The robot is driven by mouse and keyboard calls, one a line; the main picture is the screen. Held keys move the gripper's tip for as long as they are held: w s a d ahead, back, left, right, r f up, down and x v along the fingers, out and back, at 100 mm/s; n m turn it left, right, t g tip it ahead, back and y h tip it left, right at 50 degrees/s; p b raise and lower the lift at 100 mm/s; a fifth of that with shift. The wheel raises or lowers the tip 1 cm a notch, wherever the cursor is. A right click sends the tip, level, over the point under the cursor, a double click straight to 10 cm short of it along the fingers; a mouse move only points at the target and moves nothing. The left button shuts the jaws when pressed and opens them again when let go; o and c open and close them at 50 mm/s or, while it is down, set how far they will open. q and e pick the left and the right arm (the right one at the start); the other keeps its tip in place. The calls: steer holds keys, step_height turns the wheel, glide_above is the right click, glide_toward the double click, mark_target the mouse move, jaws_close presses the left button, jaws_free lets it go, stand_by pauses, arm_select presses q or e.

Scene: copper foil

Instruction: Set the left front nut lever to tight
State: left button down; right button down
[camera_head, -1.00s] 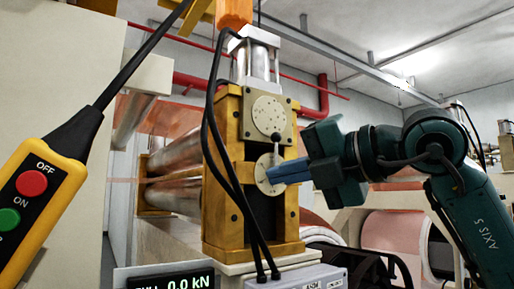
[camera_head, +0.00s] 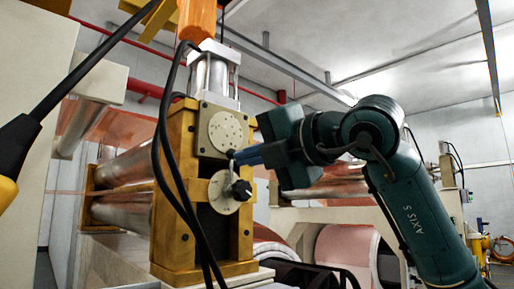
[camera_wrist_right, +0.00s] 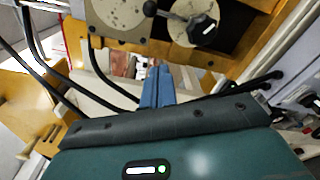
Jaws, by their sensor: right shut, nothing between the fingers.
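On the yellow roll stand (camera_head: 175,190), a lower round plate (camera_head: 222,205) carries a lever with a black hub (camera_head: 240,190). Its thin rod points up and slightly left to a small dark ball end (camera_head: 231,154). The hub (camera_wrist_right: 203,28) and ball (camera_wrist_right: 150,8) also show at the top of the right wrist view. My right gripper (camera_head: 238,158) has its blue fingers shut and empty. Its tips are beside the ball end in the head view; whether they touch cannot be told. The fingers (camera_wrist_right: 157,72) sit below the ball in the wrist view. My left gripper is out of view.
A speckled round plate (camera_head: 225,130) sits above the lever. Black cables (camera_head: 165,150) hang in front of the stand's left side. Steel rollers (camera_head: 125,185) lie left of it. A copper-coloured roll (camera_head: 347,248) is at the lower right.

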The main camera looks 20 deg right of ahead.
mark_target(231, 173)
steer(key=w+p, duration=0.1)
steer(key=w, duration=0.1)
steer(key=w+r+p, duration=0.1)
steer(key=w, duration=0.2)
steer(key=w+p, duration=0.2)
steer(key=w, duration=0.1)
steer(key=shift+r, duration=0.25)
steer(key=shift+w, duration=0.2)
arm_select(q)
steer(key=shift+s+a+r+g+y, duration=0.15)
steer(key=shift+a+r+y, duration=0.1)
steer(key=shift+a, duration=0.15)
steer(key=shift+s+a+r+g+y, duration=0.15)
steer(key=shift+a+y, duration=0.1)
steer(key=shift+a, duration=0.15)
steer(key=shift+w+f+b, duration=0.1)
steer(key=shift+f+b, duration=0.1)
steer(key=shift+b, duration=0.15)
arm_select(e)
steer(key=shift+d, duration=0.1)
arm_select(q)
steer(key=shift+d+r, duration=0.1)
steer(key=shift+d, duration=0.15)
arm_select(e)
steer(key=shift+d+m, duration=0.15)
steer(key=shift+m, duration=0.25)
